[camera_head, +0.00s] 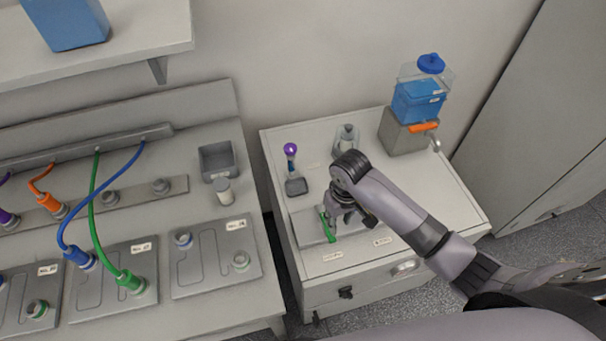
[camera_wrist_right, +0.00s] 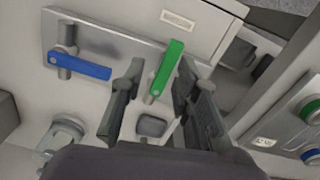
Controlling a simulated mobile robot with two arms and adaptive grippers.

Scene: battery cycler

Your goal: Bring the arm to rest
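My right gripper (camera_head: 345,217) is above the front part of the white cabinet top, over a grey plate (camera_head: 305,224). In the wrist view the right gripper (camera_wrist_right: 155,95) has its two fingers spread apart. A green lever handle (camera_wrist_right: 165,70) shows between and beyond the fingers; whether they touch it I cannot tell. The green handle (camera_head: 327,226) also shows in the head view beside the fingers. A blue lever handle (camera_wrist_right: 80,67) is on the same plate in the wrist view. My left gripper is not in view.
A blue-filled container (camera_head: 418,100) with an orange-handled tap stands at the cabinet's back right. A purple-topped item (camera_head: 291,150) stands at its back left. The bench (camera_head: 225,300) at left carries cables, plates and a grey bin (camera_head: 217,160). A gap separates bench and cabinet.

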